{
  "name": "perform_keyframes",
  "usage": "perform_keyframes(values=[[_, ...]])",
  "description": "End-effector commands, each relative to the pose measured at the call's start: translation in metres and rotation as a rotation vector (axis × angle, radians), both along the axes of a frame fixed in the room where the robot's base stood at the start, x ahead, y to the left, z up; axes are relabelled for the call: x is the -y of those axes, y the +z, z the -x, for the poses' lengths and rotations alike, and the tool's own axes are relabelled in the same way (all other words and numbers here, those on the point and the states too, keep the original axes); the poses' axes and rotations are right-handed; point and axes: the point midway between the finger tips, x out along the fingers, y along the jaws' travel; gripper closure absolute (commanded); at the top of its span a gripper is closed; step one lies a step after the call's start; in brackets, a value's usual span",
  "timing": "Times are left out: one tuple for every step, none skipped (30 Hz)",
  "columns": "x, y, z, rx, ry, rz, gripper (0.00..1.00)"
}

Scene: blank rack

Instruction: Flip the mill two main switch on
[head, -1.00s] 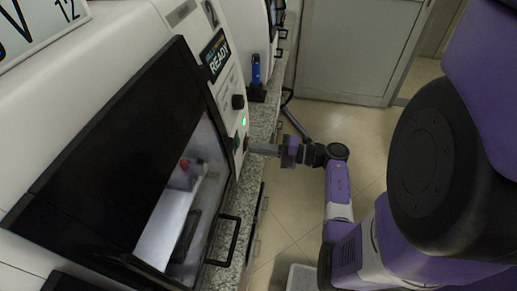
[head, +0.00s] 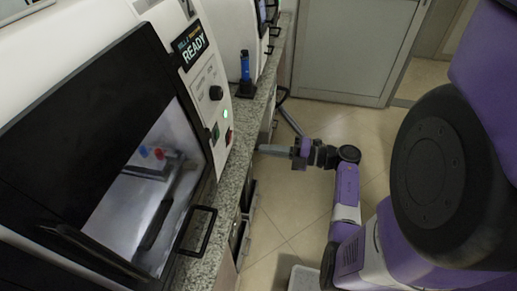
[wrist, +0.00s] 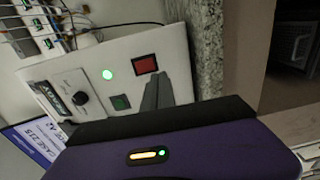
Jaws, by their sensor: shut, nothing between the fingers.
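The mill's white control panel (head: 205,75) carries a READY display, a black rotary knob (head: 215,93), a lit green lamp (head: 225,114), a green button (head: 215,131) and a red button or switch (head: 228,136). I cannot tell which is labelled as the main switch. The wrist view also shows the knob (wrist: 80,98), lamp (wrist: 107,74), green button (wrist: 120,102) and red square (wrist: 145,64). My gripper (head: 259,149) is shut and empty, to the right of the panel beyond the counter edge, apart from the controls. Its grey fingers (wrist: 157,92) overlap the panel in the wrist view.
The mill's dark door with window (head: 130,170) and black handle (head: 197,232) is at left. A granite counter (head: 243,135) runs along the machines. A blue item in a black holder (head: 245,70) stands on it.

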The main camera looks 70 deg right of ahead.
Motion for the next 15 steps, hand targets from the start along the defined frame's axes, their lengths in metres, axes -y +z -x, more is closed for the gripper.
perform_keyframes(values=[[0.002, -0.004, 0.009, 0.000, -0.003, 0.001, 1.00], [0.002, -0.004, 0.013, 0.000, -0.003, 0.001, 1.00], [0.003, -0.006, 0.020, 0.000, -0.003, 0.001, 1.00], [0.003, -0.006, 0.024, 0.000, -0.003, 0.001, 1.00], [0.003, -0.007, 0.028, 0.000, -0.002, 0.001, 1.00], [0.004, -0.008, 0.033, 0.000, -0.003, 0.001, 1.00], [0.004, -0.008, 0.036, 0.000, -0.001, 0.001, 1.00], [0.004, -0.008, 0.039, 0.000, 0.000, 0.001, 1.00], [0.004, -0.008, 0.042, 0.000, -0.001, 0.001, 1.00], [0.004, -0.009, 0.044, 0.000, -0.001, 0.001, 1.00], [0.004, -0.009, 0.046, 0.000, -0.001, 0.000, 1.00], [0.004, -0.009, 0.047, 0.000, 0.000, 0.000, 1.00], [0.004, -0.009, 0.048, 0.000, 0.001, 0.000, 1.00], [0.004, -0.009, 0.048, 0.000, 0.001, 0.000, 1.00], [0.004, -0.009, 0.049, 0.000, 0.001, 0.000, 1.00]])
